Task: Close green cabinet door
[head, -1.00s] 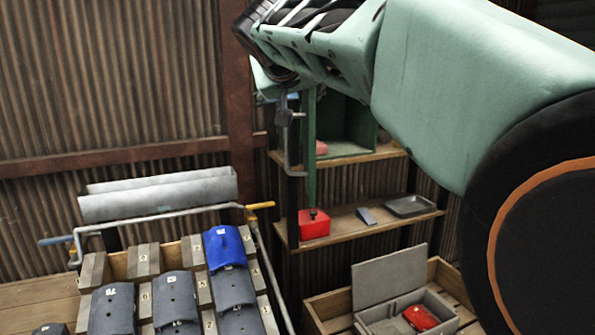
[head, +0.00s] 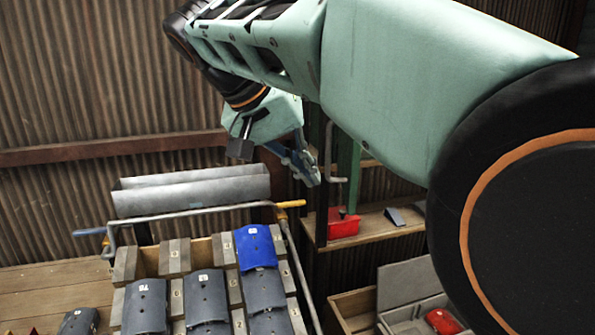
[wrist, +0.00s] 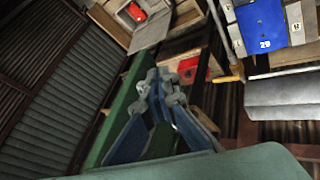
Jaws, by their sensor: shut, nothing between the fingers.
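The green cabinet door (head: 347,165) shows in the head view as a narrow upright green strip, mostly hidden behind my arm. In the wrist view a long green panel (wrist: 113,122) runs diagonally just left of my gripper. My gripper (head: 312,180) has blue fingers and points down to the right, left of the green strip in the head view. In the wrist view my gripper (wrist: 158,76) has its fingertips together with nothing between them. I cannot tell whether it touches the door.
A shelf (head: 375,232) below holds a red box (head: 343,226) and a small grey wedge. A grey trough (head: 190,190) and a pipe rail with yellow and blue ends stand left of my gripper, above a rack of numbered blocks. An open crate (head: 357,312) is at lower right.

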